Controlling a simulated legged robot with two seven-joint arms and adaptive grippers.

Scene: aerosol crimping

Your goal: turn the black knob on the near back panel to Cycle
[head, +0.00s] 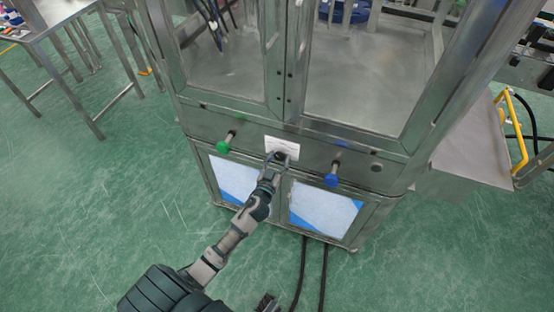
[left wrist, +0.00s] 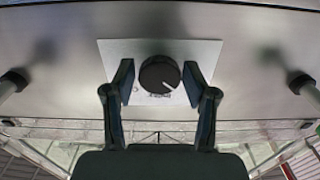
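The black knob (left wrist: 160,74) sits on a white label plate (left wrist: 205,52) on the steel panel, straight ahead in the left wrist view. A light pointer line on it points to the lower right; the label's lettering is too small to read. My left gripper (left wrist: 158,84) is open, with one finger on each side of the knob and a visible gap at both sides. In the head view my left gripper (head: 277,160) reaches the white label (head: 282,147) and partly covers the knob.
A green knob (head: 223,147) is left of the label and a blue knob (head: 332,180) is right of it on the same panel (head: 200,122). White-and-blue lower doors (head: 322,212) are below. Black cables (head: 304,270) lie on the green floor.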

